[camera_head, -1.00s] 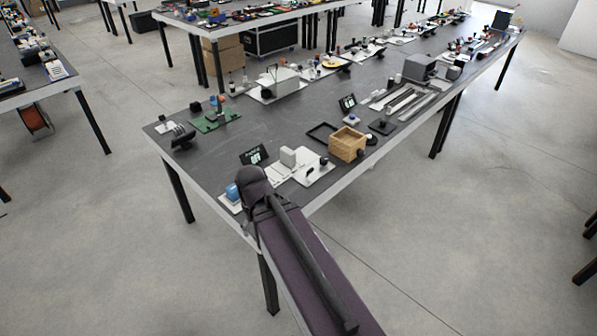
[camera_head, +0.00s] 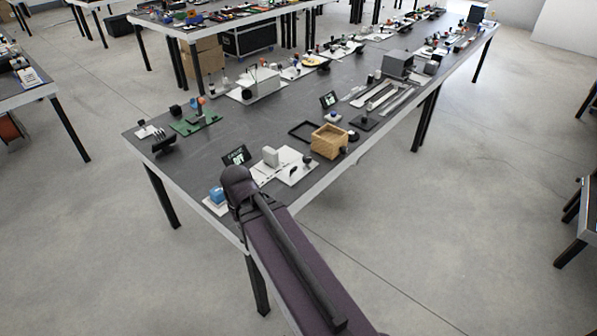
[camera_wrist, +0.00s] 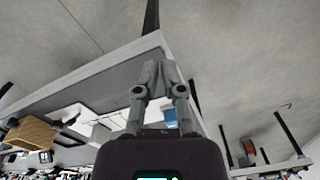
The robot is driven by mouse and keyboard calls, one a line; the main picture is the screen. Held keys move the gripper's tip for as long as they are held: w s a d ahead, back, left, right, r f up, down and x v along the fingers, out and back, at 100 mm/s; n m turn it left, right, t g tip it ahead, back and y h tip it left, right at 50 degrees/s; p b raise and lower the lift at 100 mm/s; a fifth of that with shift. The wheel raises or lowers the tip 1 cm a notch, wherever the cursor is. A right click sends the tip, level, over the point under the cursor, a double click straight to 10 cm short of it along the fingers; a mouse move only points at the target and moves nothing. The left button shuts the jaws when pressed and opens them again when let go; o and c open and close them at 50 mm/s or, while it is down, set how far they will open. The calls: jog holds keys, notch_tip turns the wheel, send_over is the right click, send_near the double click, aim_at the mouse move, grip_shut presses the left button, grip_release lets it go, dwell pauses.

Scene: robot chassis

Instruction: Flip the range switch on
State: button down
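No part is clearly legible as the range switch. At the table's near corner in the head view are a small black display (camera_head: 236,155), an upright light block (camera_head: 270,157) and a white plate (camera_head: 293,167) with small dark parts. A blue block (camera_head: 216,195) sits left of my arm. In the wrist view my gripper (camera_wrist: 159,68) is over the table corner, its fingertips close together with nothing seen between them. The blue block (camera_wrist: 170,115) shows behind the right finger and white plates (camera_wrist: 72,115) lie to the left.
A green board (camera_head: 194,123) lies farther back. The dark tabletop (camera_head: 215,148) between them is mostly clear. The table's pale edge (camera_head: 330,177) runs close by my arm.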

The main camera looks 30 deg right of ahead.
jog(key=w+d+f+m+t+y+b, duration=0.1)
jog(key=w+d+f+m+b, duration=0.1)
jog(key=w+d+m, duration=0.5)
jog(key=m+t+y+b, duration=0.1)
jog(key=m+t+b, duration=0.5)
jog(key=m, duration=1.9)
send_near(294, 170)
jog(key=s+d+f, duration=0.2)
jog(key=s+d, duration=0.1)
jog(key=s, duration=0.2)
jog(key=shift+s+a+r, duration=0.1)
jog(key=shift+s, duration=0.1)
jog(key=b+x, duration=0.7)
jog(key=x, duration=0.3)
jog(key=shift+b, duration=0.3)
jog(key=shift+w+a+r+p, duration=0.15)
jog(key=shift+w+r+p, duration=0.15)
jog(key=shift+w, duration=0.1)
jog(key=shift+w+a+r+p, duration=0.15)
jog(key=shift+w+p, duration=0.1)
jog(key=shift+w, duration=0.15)
jog(key=shift+w+a+r+p, duration=0.15)
jog(key=shift+w+r+p, duration=0.05)
jog(key=shift+w, duration=0.3)
jog(key=shift+w+a+r+p, duration=0.15)
jog(key=shift+w+r+p, duration=0.05)
jog(key=shift+w, duration=0.25)
